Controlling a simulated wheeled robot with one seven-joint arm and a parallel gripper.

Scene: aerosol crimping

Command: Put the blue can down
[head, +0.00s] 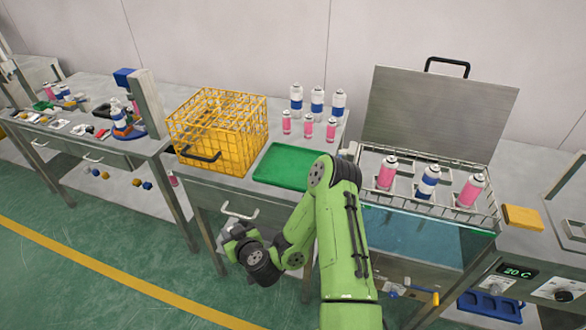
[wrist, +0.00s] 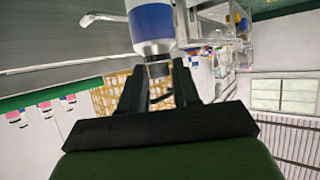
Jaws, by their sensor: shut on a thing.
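My gripper (head: 245,243) is low in front of the middle table, beside its front edge in the head view. In the wrist view the gripper (wrist: 158,82) is shut around the narrow neck end of a blue and white can (wrist: 152,25). The can's body extends away from the fingers and is cut off by the top of the picture. I cannot make out this held can in the head view. Other blue and white cans stand at the back of the middle table (head: 317,102), and one stands in the wire basket of the bath (head: 428,182).
An empty green tray (head: 285,166) lies on the middle table, right of a yellow wire crate (head: 218,130). Pink cans (head: 308,126) stand behind the tray. The bath's lid (head: 435,115) is raised, and its basket (head: 410,196) also holds pink cans. A drawer handle is near my gripper.

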